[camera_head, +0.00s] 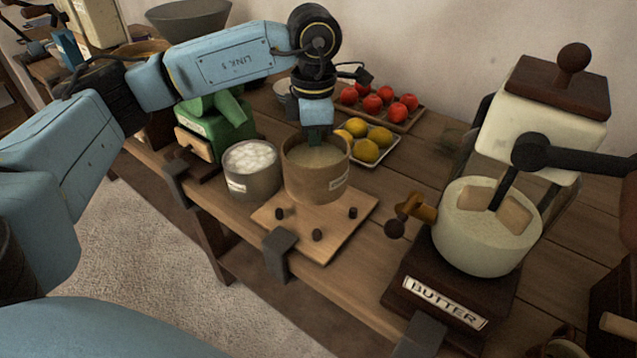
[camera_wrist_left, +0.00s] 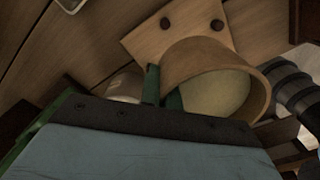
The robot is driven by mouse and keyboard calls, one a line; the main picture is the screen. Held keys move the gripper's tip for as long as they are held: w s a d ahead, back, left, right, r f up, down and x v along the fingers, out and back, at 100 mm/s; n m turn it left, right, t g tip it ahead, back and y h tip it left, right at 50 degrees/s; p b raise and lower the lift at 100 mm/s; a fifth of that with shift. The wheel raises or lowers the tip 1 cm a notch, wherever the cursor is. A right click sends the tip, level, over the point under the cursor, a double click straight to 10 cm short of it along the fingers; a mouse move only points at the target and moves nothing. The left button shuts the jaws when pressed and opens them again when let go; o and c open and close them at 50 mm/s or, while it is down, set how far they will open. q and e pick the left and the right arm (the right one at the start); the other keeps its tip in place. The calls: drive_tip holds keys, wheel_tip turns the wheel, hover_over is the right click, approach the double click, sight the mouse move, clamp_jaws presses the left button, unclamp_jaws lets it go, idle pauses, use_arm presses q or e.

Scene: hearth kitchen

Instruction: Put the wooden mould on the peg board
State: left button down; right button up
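The wooden mould (camera_head: 313,182) is a round, open tub with a pale inside and a label. It also shows in the left wrist view (camera_wrist_left: 261,97). It is about upright over the back part of the square peg board (camera_head: 334,248). I cannot tell whether it rests on the board or hangs just above. Several dark pegs (camera_head: 317,235) show on the board in front of it. My left gripper (camera_head: 315,142) is at the mould's far side, its green fingers (camera_wrist_left: 163,92) on either side of the wall, seemingly shut on it. My right gripper is not in view.
A pot of white lumps (camera_head: 251,170) stands close left of the mould. Lemons on a tray (camera_head: 372,158) and red fruit on a board (camera_head: 402,122) lie behind. A butter churn (camera_head: 485,235) stands right. Dark brackets (camera_head: 280,254) sit on the table's front edge.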

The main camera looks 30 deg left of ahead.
use_arm(q)
wheel_tip(320, 180, down, 5)
drive_tip(key=shift+f+b, duration=0.2)
drive_tip(key=shift+b, duration=0.4)
drive_tip(key=shift+f, duration=0.4)
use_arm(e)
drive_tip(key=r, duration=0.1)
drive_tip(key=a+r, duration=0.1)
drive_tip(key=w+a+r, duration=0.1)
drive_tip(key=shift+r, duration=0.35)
use_arm(q)
drive_tip(key=shift+f, duration=0.1)
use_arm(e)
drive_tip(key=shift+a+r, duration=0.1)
use_arm(q)
drive_tip(key=c, duration=2)
unclamp_jaws()
drive_tip(key=o, duration=0.4)
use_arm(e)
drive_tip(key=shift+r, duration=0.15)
